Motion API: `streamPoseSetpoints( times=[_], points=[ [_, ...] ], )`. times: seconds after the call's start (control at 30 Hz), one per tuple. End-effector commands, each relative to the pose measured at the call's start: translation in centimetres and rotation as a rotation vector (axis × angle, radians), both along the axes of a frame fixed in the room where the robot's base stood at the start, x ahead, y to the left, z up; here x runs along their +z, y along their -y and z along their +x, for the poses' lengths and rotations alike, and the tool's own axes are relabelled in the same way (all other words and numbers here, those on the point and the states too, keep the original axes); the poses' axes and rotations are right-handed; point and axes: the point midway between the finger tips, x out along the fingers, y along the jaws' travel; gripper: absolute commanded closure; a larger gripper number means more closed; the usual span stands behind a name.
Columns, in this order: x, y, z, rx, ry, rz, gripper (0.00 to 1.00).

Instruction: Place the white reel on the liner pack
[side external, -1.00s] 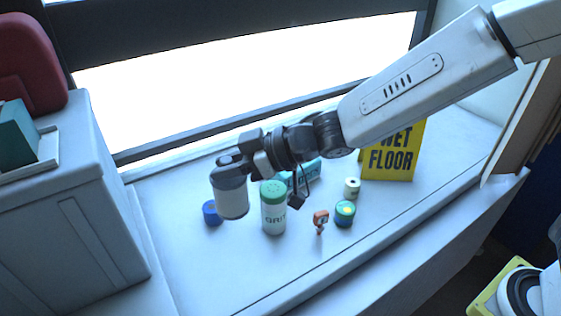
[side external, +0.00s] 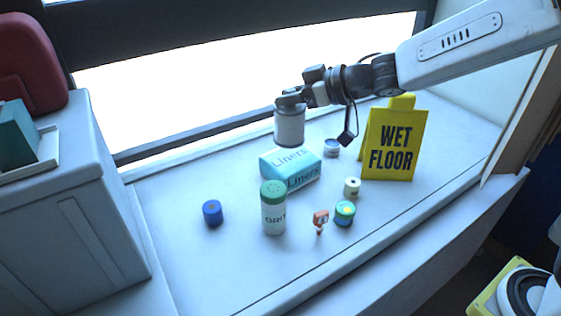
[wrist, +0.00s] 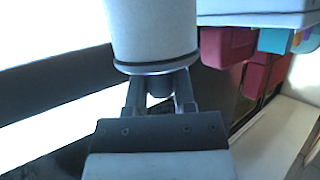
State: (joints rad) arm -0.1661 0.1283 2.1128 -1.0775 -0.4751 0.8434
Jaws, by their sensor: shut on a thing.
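The white reel (side external: 289,127), a pale cylinder with a dark upper end, hangs upright from my gripper (side external: 290,98). In the wrist view, my gripper (wrist: 160,88) is shut on a dark part at the end of the white reel (wrist: 152,30). The liner pack (side external: 291,170), a light blue box marked "Liners", lies on the white ledge. The reel shows above and behind the liner pack in the side view, with its lower end apparently clear of it. The exact gap is hard to tell.
A green-topped grit shaker (side external: 273,210) stands in front of the pack. Around it are a blue cap (side external: 213,213), a small cream roll (side external: 352,187), a green-and-blue tin (side external: 344,213), an orange item (side external: 320,220) and a small tin (side external: 331,148). A yellow wet-floor sign (side external: 395,145) stands right.

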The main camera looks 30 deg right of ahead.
Motion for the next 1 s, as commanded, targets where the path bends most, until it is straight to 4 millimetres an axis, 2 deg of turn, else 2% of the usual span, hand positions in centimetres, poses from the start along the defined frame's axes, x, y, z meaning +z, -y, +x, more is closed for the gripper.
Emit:
streamPoseSetpoints(
  times=[0.03,0.2,0.47,0.8,1.0],
  points=[
    [0.0,1.8,0.3,-0.036,0.000,0.000,1.00],
    [0.0,6.4,0.7,-0.126,0.001,0.000,1.00],
    [0.0,11.6,0.6,-0.230,0.000,0.000,1.00],
    [-4.0,11.3,0.6,-0.225,-0.005,0.002,1.00],
    [-5.0,11.3,0.6,-0.225,-0.001,0.000,1.00]
  ],
)
